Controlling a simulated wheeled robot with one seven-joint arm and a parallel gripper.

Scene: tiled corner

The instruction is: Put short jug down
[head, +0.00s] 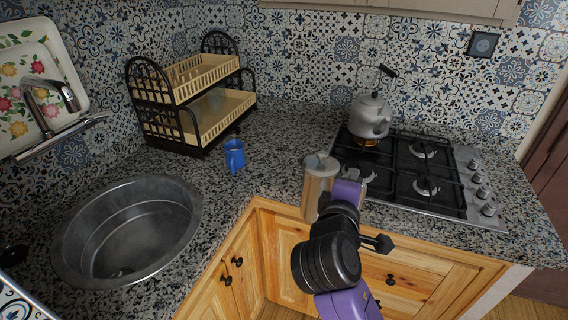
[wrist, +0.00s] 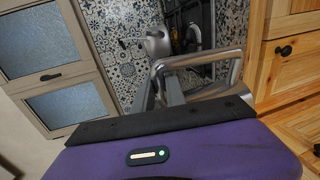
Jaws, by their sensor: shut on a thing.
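The short jug (head: 318,184) is a metallic silver cylinder. In the head view it shows in front of the stove's left side, over the counter's front edge. My gripper (head: 342,188) reaches it from the right and is shut on it. The jug looks roughly upright in the head view. In the wrist view the shiny jug (wrist: 238,72) lies at my gripper's fingers (wrist: 168,90), with its rim and curved metal parts showing. Its base seems to be off the counter, but its exact height is hard to tell.
A gas stove (head: 412,172) bears a grey kettle (head: 370,116) at its back left. A blue mug (head: 235,156) stands by a two-tier dish rack (head: 200,105). A round sink (head: 128,228) is at left. Granite counter (head: 275,150) is clear between mug and stove.

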